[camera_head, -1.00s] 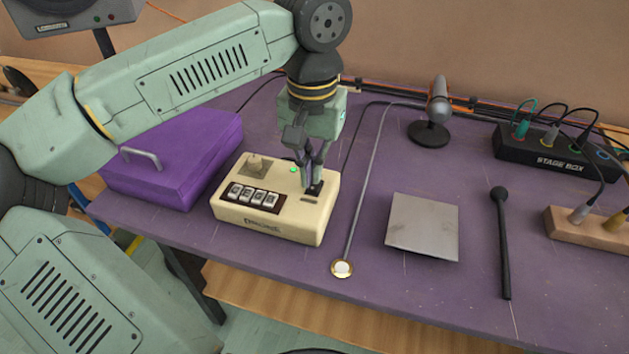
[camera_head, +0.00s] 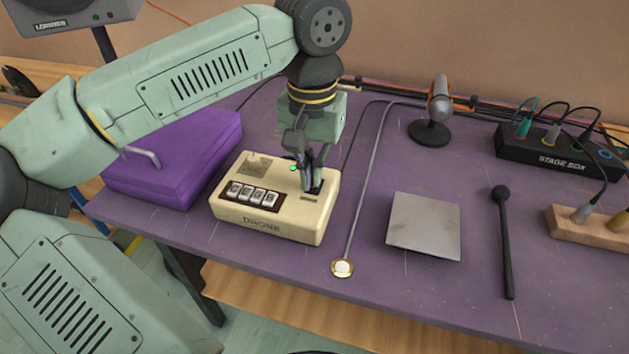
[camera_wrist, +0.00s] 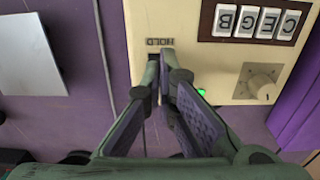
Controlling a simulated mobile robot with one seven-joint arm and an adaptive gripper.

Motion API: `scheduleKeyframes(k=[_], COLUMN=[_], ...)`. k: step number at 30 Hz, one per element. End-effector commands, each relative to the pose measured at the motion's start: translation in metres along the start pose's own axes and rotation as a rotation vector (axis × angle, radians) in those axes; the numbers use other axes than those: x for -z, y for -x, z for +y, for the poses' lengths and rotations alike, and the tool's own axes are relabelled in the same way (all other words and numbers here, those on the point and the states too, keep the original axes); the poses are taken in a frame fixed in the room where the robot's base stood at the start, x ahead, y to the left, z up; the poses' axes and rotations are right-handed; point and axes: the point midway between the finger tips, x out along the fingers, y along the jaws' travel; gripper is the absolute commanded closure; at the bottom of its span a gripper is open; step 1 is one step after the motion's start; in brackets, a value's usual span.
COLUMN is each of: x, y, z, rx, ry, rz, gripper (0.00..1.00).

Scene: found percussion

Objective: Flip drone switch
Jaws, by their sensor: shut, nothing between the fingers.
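The cream drone box (camera_head: 262,222) sits on the purple table, with "DRONE" on its front, several white lettered keys and a knob on top. It also shows in the wrist view (camera_wrist: 180,55). Its dark switch (camera_head: 316,186) is on the right of the top, beside a label that reads "HOLD" in the wrist view. A green light (camera_wrist: 201,92) is lit on the box. My gripper (camera_head: 309,187) is shut and empty, pointing down with its fingertips at the switch. The fingers cover most of the switch, and I cannot tell whether they touch it or which way it is set.
A purple case (camera_head: 175,165) stands close on the left. A thin cable runs to a round disc (camera_head: 342,268) right of the box. A grey metal plate (camera_head: 424,226), a black mallet (camera_head: 504,240), a microphone (camera_head: 436,110) and a stage box (camera_head: 555,152) are further right.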

Motion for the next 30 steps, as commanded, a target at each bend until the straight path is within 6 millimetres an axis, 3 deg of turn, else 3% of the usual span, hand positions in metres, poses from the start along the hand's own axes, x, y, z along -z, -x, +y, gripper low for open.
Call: scheduleKeyframes(k=[30], x=[0.000], y=[-0.010], z=[0.000], rx=[0.000], ry=[0.000], rz=[-0.001], gripper=[1.00])
